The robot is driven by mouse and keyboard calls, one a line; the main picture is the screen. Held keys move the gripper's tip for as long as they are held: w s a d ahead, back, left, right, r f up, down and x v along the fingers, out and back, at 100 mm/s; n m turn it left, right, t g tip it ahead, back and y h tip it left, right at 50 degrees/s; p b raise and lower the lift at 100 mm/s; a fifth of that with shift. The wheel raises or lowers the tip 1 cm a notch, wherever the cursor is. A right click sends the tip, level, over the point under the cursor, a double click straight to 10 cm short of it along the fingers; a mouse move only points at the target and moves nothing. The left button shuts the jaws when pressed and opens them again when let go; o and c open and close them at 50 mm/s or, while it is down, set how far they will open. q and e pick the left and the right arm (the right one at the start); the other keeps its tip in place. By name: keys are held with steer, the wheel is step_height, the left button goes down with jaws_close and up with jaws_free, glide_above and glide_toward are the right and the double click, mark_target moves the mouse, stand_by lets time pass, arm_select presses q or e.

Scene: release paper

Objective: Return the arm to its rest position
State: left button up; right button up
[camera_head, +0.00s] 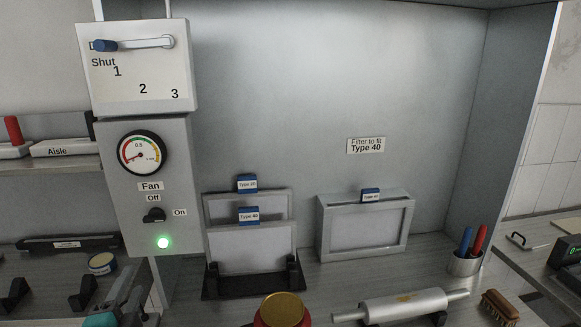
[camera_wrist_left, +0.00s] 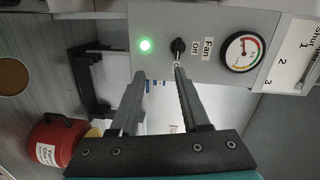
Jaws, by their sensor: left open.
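My left gripper (camera_head: 132,288) is low at the left edge of the head view, below the fan panel (camera_head: 120,218), with its teal wrist part at the bottom edge. In the left wrist view its two dark fingers (camera_wrist_left: 160,74) are apart with nothing held between them. The fan knob (camera_wrist_left: 178,48) and the lit green lamp (camera_wrist_left: 145,45) show beyond the fingertips. In the head view the fan knob (camera_head: 154,215) points sideways toward On, and the lamp (camera_head: 163,242) glows green. My right gripper is not in view.
A black rack (camera_head: 222,283) holds filters with blue tabs; a framed Type 40 filter (camera_head: 363,232) stands to its right. Shelves lie left.

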arm_select(q)
steer(key=s+d+f+n+g+h, duration=0.1)
steer(key=s+d+f+n+g, duration=0.5)
steer(key=s+f, duration=0.4)
steer(key=s+d+f+n+g+h, duration=0.4)
steer(key=s+d+f+n+g, duration=0.15)
steer(key=s+d, duration=0.55)
step_height(320, 180, down, 31)
steer(key=s+g+b, duration=0.2)
steer(key=b, duration=0.7)
steer(key=s+a+f+b, duration=0.1)
steer(key=s+f+b, duration=0.3)
steer(key=s+f, duration=0.4)
steer(key=s+a+f+g+b, duration=0.1)
steer(key=s+f+b, duration=0.4)
steer(key=f, duration=1.1)
steer(key=s+a, duration=0.1)
steer(key=s, duration=0.2)
steer(key=shift+a+m, duration=0.3)
steer(key=shift+m, duration=0.05)
